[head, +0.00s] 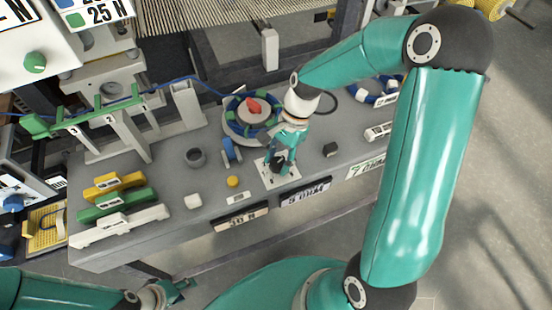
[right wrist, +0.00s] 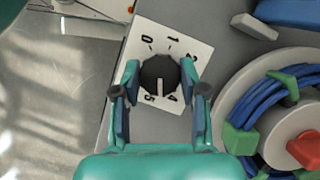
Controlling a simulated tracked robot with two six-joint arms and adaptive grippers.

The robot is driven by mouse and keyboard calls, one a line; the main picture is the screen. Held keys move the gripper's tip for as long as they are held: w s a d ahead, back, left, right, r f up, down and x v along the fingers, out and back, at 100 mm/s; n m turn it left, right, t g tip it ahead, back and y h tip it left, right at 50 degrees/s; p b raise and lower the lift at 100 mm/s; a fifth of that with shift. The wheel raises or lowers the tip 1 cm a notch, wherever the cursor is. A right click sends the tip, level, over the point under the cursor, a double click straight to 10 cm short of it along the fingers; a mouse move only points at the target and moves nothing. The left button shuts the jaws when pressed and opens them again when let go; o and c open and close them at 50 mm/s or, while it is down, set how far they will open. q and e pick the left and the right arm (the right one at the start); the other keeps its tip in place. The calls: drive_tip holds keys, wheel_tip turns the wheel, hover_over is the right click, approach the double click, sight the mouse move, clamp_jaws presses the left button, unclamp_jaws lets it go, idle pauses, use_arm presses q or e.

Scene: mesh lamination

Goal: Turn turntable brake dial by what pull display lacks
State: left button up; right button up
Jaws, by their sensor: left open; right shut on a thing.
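The brake dial (right wrist: 160,75) is a round black knob on a white plate (right wrist: 190,47) numbered 0 to 5, with some figures covered. Its white line points down in the right wrist view, between 5 and 4. My right gripper (right wrist: 160,91) is shut on the dial, a finger on each side; in the head view the right gripper (head: 280,157) stands over the plate. The turntable (head: 232,124) with blue cable and a red piece is behind it. A display (head: 103,13) at the top left reads 25 N; other readings are cut off. My left gripper (head: 176,293) is open and empty at the bottom left.
The grey bench (head: 215,180) holds yellow, green (head: 115,204) and white blocks at its left, a dark cup (head: 195,157) and a yellow button (head: 232,182). Labels (head: 305,191) line its front edge. A blue ring (head: 386,98) lies at the far right.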

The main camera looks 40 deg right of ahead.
drive_tip(key=n, duration=0.2)
drive_tip(key=n+g, duration=0.1)
drive_tip(key=n, duration=0.1)
drive_tip(key=n+g+h, duration=0.1)
drive_tip(key=n, duration=0.1)
drive_tip(key=shift+w+d+r+n, duration=0.1)
drive_tip(key=shift+w+n, duration=0.2)
drive_tip(key=shift+w, duration=0.05)
drive_tip(key=n+h, duration=0.1)
drive_tip(key=n, duration=0.2)
drive_tip(key=n+g+h, duration=0.1)
drive_tip(key=n, duration=0.2)
drive_tip(key=shift+n, duration=0.3)
drive_tip(key=o, duration=1.1)
